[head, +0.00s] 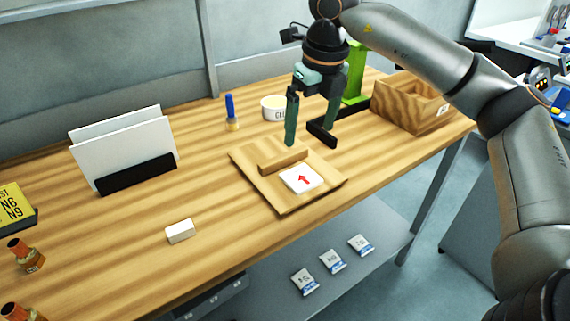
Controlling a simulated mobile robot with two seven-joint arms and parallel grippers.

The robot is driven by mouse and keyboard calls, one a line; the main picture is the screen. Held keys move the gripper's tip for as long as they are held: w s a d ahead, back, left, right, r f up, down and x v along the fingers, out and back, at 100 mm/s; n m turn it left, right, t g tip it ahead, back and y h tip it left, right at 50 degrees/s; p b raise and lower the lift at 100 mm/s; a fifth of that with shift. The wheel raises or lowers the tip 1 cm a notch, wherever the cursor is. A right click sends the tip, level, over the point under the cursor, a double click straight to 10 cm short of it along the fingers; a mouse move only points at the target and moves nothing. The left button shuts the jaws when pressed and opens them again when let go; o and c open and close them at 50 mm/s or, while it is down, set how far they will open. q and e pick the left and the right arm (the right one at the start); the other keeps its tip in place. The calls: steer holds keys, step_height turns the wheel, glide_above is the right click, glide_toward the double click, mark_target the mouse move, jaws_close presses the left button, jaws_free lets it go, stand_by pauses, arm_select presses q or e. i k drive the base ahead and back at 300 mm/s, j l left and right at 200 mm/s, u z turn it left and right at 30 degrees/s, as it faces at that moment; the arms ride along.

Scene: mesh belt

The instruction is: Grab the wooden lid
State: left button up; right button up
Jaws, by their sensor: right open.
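The wooden lid (250,165) is a flat square board lying on the wooden table. It has a raised bar handle (284,161) across it and a white label with a red arrow (302,178). My right gripper (311,132) points down, open and empty, above and just behind the lid's far right side. Its fingers are apart from the handle. My left gripper is out of view.
A wooden box (405,104) stands at the table's right end, near a green stand (355,78). A white tub (273,107) and blue-topped bottle (231,112) stand behind the lid. A white block (180,232) and a sheet holder (137,175) are left.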

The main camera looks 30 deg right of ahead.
mark_target(284, 163)
steer(key=l+u, duration=0.3)
steer(key=k+l+u, duration=0.15)
steer(key=l+u, duration=0.15)
steer(key=l, duration=0.2)
steer(key=k+l+u, duration=0.1)
steer(key=l+u, duration=0.2)
steer(key=k+l+u, duration=0.15)
steer(key=l+u, duration=0.15)
steer(key=l, duration=0.15)
